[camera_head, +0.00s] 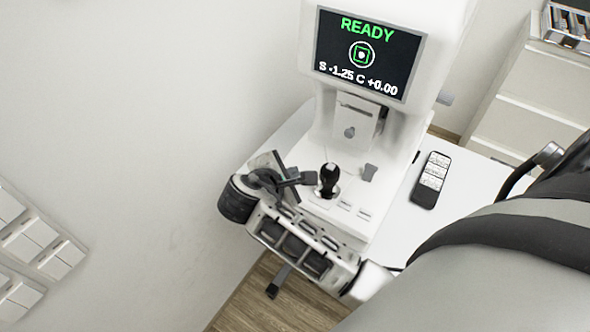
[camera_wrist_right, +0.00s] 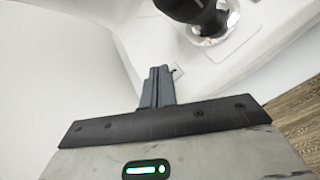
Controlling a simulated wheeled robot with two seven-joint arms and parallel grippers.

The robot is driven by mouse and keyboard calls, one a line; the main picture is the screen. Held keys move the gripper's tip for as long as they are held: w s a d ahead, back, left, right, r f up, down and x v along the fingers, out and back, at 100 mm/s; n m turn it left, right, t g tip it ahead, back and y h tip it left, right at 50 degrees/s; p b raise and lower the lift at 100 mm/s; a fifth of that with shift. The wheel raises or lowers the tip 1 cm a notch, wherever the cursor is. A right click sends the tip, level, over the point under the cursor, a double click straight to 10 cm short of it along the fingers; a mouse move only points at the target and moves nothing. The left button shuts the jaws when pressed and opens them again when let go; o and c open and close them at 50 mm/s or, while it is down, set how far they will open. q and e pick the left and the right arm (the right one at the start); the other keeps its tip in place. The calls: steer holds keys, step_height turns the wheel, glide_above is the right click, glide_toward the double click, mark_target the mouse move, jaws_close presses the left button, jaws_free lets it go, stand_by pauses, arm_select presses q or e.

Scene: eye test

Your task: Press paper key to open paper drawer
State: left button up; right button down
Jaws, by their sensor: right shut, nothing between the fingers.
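The white eye test machine (camera_head: 385,130) stands on a table, its screen (camera_head: 368,53) reading READY. A black joystick (camera_head: 328,180) stands on its base, and its round foot also shows in the right wrist view (camera_wrist_right: 210,25). Small pale keys (camera_head: 345,205) lie right of the joystick; I cannot tell which is the paper key. I cannot make out the paper drawer. My right gripper (camera_head: 308,178) is shut and empty, just left of the joystick. In the right wrist view, its fingertips (camera_wrist_right: 160,76) are close to the white base beside a small dark-edged detail; contact is unclear.
A dark handset with white labels (camera_head: 431,180) lies on the white table (camera_head: 465,185) right of the machine. White drawers (camera_head: 530,100) carry a box (camera_head: 567,25) at the back right.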

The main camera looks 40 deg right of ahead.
steer(key=shift+r, duration=0.45)
steer(key=shift+s+a+r, duration=0.1)
steer(key=shift+a+r, duration=0.1)
steer(key=shift+r, duration=1.05)
steer(key=shift+s+a+r, duration=0.1)
steer(key=shift+a+r, duration=0.1)
steer(key=shift+r, duration=1.05)
